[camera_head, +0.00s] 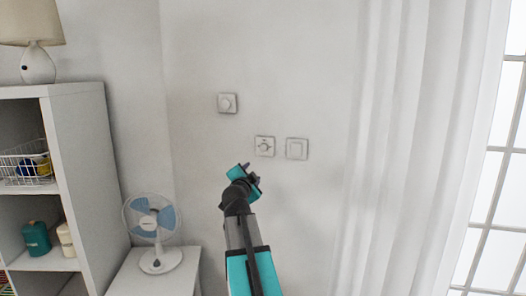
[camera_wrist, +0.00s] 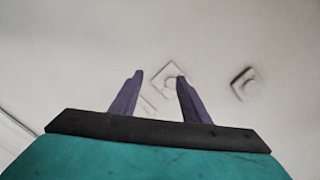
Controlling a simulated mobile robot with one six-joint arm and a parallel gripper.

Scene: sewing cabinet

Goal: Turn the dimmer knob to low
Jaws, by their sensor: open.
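Three small white plates are on the wall in the head view. The upper left plate (camera_head: 227,103) bears a round knob. The middle plate (camera_head: 264,145) bears a knob with small marks around it. I cannot tell for sure which of these two is the dimmer. My gripper (camera_head: 248,168) is open and empty, below and a little left of the middle plate. In the wrist view my two purple fingers (camera_wrist: 156,88) stand apart. A tilted plate (camera_wrist: 168,76) shows beyond them, partly hidden by the right finger. Another plate with a knob (camera_wrist: 246,84) is farther right. No contact is visible.
A flat switch plate (camera_head: 297,148) is just right of the middle plate. A white curtain (camera_head: 400,150) and a window are on the right. A fan (camera_head: 152,225) stands on a low white cabinet at lower left, beside a shelf (camera_head: 85,170) with a lamp (camera_head: 37,62). The wall around the plates is clear.

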